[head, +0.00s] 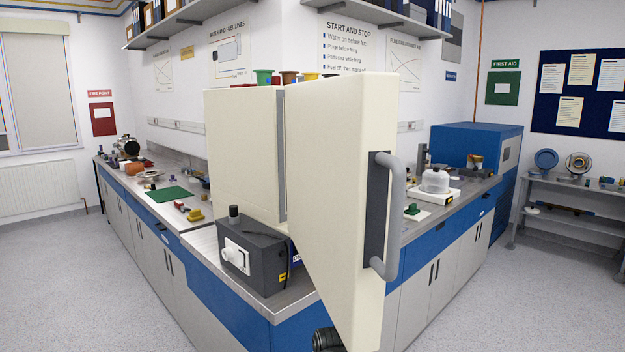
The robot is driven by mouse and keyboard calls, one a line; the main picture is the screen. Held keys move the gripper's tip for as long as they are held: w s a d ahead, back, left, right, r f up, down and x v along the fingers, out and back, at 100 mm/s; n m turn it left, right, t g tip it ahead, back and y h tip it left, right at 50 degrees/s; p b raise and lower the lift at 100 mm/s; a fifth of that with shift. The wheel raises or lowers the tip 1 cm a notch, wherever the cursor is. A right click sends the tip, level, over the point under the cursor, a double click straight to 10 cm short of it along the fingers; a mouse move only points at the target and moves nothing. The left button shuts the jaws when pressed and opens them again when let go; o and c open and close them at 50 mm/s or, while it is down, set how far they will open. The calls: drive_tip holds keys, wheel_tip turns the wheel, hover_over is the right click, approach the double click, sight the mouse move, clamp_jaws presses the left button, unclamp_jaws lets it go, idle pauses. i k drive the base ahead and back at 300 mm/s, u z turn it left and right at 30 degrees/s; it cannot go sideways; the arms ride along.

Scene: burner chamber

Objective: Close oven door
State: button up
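The oven (243,155) is a cream box standing at the corner of the bench, behind a grey control box. Its cream oven door (335,170) is large and close to the camera. It stands open, swung out from the body, and fills the middle of the head view. A grey bar handle (394,215) on a dark plate is on the door's right part. The oven's inside is hidden behind the door. My gripper cannot be made out in this view. A dark ribbed part at the bottom, below the door, is cut off and I cannot tell what it is.
The grey control box (255,256) with a white switch sits on the bench front. The left bench (130,192) holds several small items and a green mat (170,194). A blue cabinet (477,146) stands right. Open floor (70,280) lies left, and more lies right.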

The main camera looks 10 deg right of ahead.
sight(346, 181)
drive_tip(key=i, duration=0.6)
drive_tip(key=k, duration=1.45)
drive_tip(key=u, duration=1.95)
drive_tip(key=i, duration=1.05)
drive_tip(key=u, duration=0.1)
